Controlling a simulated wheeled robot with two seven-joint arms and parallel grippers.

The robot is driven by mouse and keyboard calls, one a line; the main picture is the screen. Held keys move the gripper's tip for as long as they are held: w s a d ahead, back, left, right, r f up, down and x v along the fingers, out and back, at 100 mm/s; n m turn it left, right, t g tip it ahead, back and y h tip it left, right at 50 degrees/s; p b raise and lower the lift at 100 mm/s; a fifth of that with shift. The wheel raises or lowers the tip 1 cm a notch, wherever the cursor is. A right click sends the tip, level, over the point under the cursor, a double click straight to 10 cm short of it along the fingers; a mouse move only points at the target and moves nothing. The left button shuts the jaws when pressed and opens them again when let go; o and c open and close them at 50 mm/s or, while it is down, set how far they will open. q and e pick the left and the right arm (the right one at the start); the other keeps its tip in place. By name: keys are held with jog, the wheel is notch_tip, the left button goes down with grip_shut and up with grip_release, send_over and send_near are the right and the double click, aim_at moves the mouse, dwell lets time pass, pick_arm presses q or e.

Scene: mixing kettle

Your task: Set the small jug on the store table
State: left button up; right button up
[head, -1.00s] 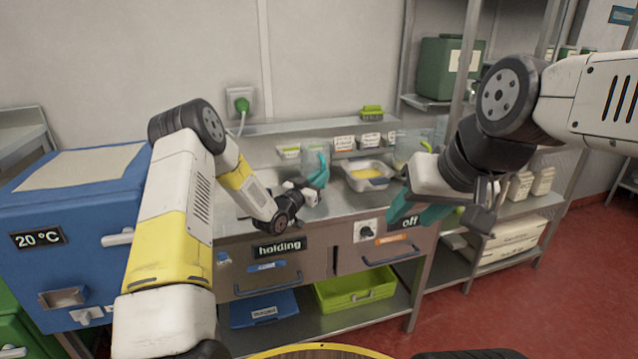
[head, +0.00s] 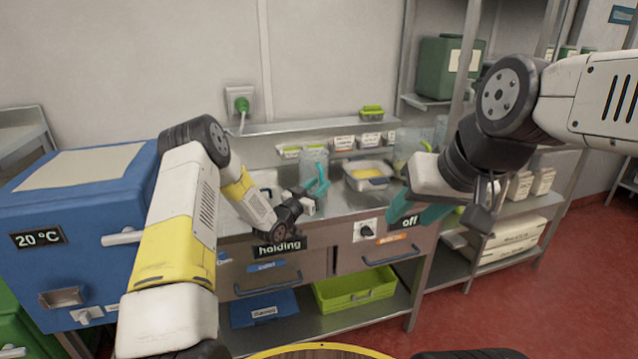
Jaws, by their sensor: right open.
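A small clear jug (head: 312,157) stands upright at the back of the steel counter, left of a metal tray. My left gripper (head: 320,182) is low over the counter, right in front of the jug; teal parts overlap the jug's lower half. I cannot tell whether its fingers are closed or touch the jug. My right gripper (head: 421,211) is open and empty, held in front of the counter's right end. Which surface is the store table is not clear from this view.
A metal tray with yellow contents (head: 369,174) sits on the counter. A second clear vessel (head: 408,143) is partly hidden behind my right gripper. A blue cabinet (head: 75,215) stands at left, shelving (head: 520,210) at right. A green crate (head: 355,288) lies below.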

pick_arm(q)
jog(key=v, duration=1.1)
jog(key=shift+s+a, duration=0.15)
jog(key=shift+s, duration=0.15)
notch_tip(320, 180, up, 9)
jog(key=a+g+y, duration=0.2)
jog(key=a+y, duration=0.1)
jog(key=y, duration=0.1)
jog(key=s+a+r+n+g+y, duration=0.25)
jog(key=s+a+r+y, duration=0.2)
jog(key=s+r, duration=0.4)
jog(key=s+r+n+g, duration=0.1)
jog(key=s+r+g, duration=0.1)
jog(key=s, duration=1.2)
jog(key=s+r+n+g, duration=0.2)
jog(key=s+g, duration=0.1)
jog(key=s, duration=1.1)
jog(key=shift+s+d+r, duration=0.4)
jog(key=shift+d, duration=0.1)
